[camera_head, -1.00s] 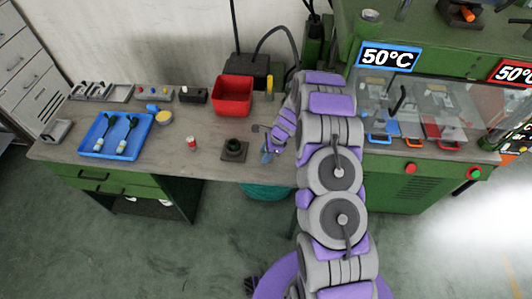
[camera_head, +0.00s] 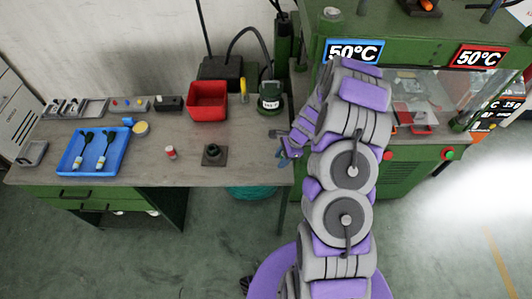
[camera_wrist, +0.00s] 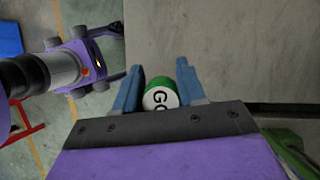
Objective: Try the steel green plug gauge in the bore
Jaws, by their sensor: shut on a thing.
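My gripper (camera_wrist: 160,80) is shut on a plug gauge (camera_wrist: 160,97), seen between its two blue fingers in the wrist view. The gauge shows a white end face with "GO" lettering and a green rim; its far end is hidden. In the head view my gripper (camera_head: 287,153) is over the bench's right front edge, and the gauge cannot be made out there. A dark square block with a round upright socket (camera_head: 214,150), likely holding the bore, stands on the bench to the left of my gripper, apart from it.
The grey bench (camera_head: 120,172) has a blue tray (camera_head: 66,162) with two green-handled tools, a small red-and-white item (camera_head: 170,153) and a red bin (camera_head: 207,117). A dark green labelled device (camera_head: 270,98) stands behind my gripper.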

